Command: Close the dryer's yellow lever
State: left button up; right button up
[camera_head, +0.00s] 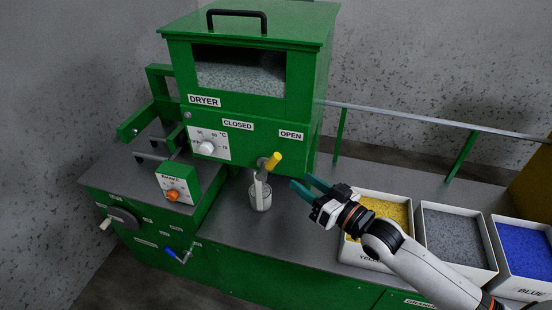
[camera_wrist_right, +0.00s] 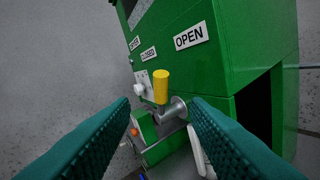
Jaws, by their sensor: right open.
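The green dryer (camera_head: 303,75) stands on the grey-topped bench, with CLOSED and OPEN labels on its front. Its yellow lever (camera_head: 273,161) sticks up and tilts right, toward the OPEN label. In the right wrist view the yellow lever (camera_wrist_right: 161,86) stands ahead, between the fingers in the picture, on a grey metal pivot. My right gripper (camera_head: 309,188) is open and empty, to the right of the lever and a little lower, apart from it. The right gripper's teal fingers also frame the wrist view (camera_wrist_right: 160,125). My left gripper is out of view.
A metal cup (camera_head: 260,198) stands under the dryer's outlet. Bins of yellow (camera_head: 345,243), grey (camera_head: 459,267) and blue (camera_head: 533,291) granules stand at the right. A smaller panel with an orange knob (camera_head: 173,195) is at the left. A rail (camera_head: 420,124) runs behind the bench.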

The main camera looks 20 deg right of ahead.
aim_at(273, 162)
jog(key=p+x, duration=0.1)
jog(key=x, duration=1)
jog(key=shift+w+f+p, duration=0.1)
jog(key=shift+w+p, duration=0.1)
jog(key=shift+p, duration=0.15)
grip_shut()
